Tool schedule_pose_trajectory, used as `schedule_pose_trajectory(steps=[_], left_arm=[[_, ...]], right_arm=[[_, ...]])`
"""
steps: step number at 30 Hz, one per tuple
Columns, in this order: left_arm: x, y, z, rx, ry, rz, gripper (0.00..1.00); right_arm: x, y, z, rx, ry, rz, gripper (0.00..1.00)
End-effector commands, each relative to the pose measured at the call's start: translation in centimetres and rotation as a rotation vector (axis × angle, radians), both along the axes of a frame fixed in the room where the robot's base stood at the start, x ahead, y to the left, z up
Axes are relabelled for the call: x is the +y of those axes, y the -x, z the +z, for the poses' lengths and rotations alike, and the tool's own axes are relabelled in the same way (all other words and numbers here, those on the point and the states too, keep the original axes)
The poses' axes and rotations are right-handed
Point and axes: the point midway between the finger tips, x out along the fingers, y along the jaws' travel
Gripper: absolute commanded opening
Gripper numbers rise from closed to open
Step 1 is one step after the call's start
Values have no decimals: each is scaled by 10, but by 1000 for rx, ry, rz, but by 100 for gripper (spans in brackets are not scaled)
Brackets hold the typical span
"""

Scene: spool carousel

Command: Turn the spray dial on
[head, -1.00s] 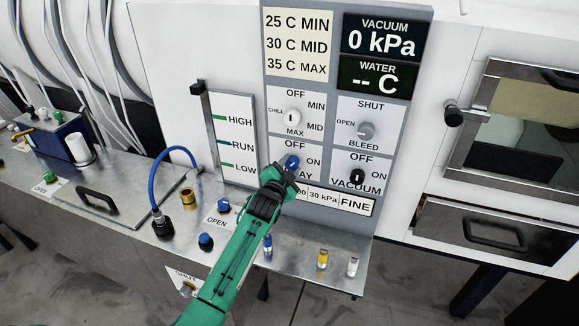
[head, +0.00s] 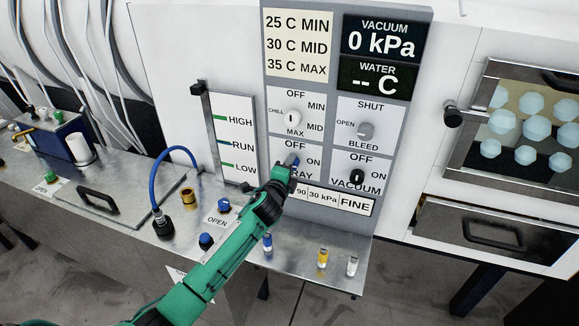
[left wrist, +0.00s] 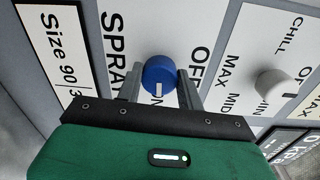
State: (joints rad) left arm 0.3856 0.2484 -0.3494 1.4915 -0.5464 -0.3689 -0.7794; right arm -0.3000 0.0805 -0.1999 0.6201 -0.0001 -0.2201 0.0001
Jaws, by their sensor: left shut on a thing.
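The spray dial (head: 291,160) is a blue knob on the grey control panel, with OFF above it and ON at its right. My left gripper (head: 289,167) is at the dial and hides part of it and of its label. In the left wrist view the dial (left wrist: 159,70) sits between the two grey fingers (left wrist: 160,86), which are shut on it. Its white mark points down in that view, toward the partly hidden ON label. My right gripper is not in view.
A white chill dial (head: 292,117), a grey bleed dial (head: 366,130) and a black vacuum dial (head: 357,176) are close around. Blue-capped valves (head: 206,240) and a blue hose (head: 158,176) stand on the metal bench. The window at right (head: 532,122) shows several pale blue lumps.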

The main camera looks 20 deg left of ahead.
Motion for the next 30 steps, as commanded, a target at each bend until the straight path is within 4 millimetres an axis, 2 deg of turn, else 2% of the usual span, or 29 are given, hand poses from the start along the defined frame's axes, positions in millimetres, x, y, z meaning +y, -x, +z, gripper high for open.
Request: schedule_pose_trajectory(steps=[9,22,23,25,26,30], left_arm=[[-1,0,-1,0,-80,0,15],[-1,0,-1,0,-88,0,15],[-1,0,-2,0,-88,0,41],[-1,0,-1,0,-88,0,55],[0,0,-1,-1,-87,0,59],[0,0,-1,-1,-87,0,59]], right_arm=[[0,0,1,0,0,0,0],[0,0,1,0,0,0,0],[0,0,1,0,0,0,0],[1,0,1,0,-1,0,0],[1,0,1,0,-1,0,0],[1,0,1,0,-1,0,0]])
